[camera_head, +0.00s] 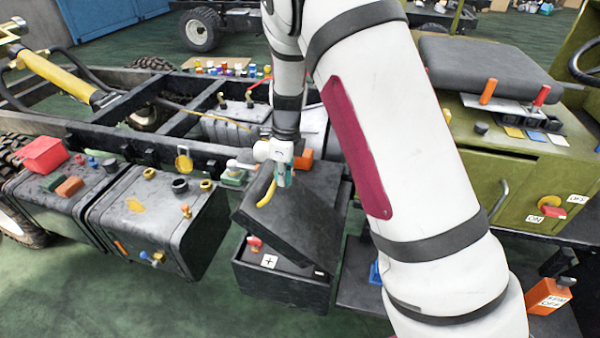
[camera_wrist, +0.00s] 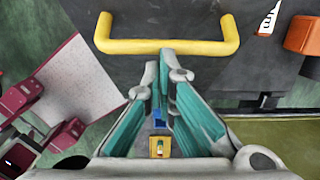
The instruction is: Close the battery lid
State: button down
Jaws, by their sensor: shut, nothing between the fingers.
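The dark battery lid (camera_head: 310,215) is tilted open above the black battery box (camera_head: 280,290), whose front shows a plus label and a red terminal. A yellow handle (camera_head: 266,193) is fixed on the lid. In the wrist view the handle (camera_wrist: 165,47) spans the upper part, just ahead of the fingertips, against the dark lid (camera_wrist: 200,75). My gripper (camera_head: 284,180) is above the lid near the handle. In the wrist view its teal-padded fingers (camera_wrist: 160,70) are together with nothing between them. Whether they touch the lid or handle, I cannot tell.
A dark tank (camera_head: 160,220) with caps stands left of the battery. An orange block (camera_head: 303,159) is behind the lid. A green cabinet (camera_head: 520,180) with a seat is on the right. Chassis rails (camera_head: 90,140) run behind. Green floor lies in front.

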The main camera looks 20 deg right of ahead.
jog(key=w+a+f+g+h+b, duration=0.1)
jog(key=w+a+f+h+b, duration=0.1)
jog(key=a+f+b, duration=0.3)
jog(key=w+a+f+g+h+b, duration=0.1)
jog(key=w+a+f+b, duration=0.4)
jog(key=f, duration=0.8)
jog(key=shift+a+g+h+b, duration=0.2)
jog(key=shift+g+h+b, duration=0.25)
jog(key=shift+b, duration=0.6)
jog(key=shift+f, duration=0.1)
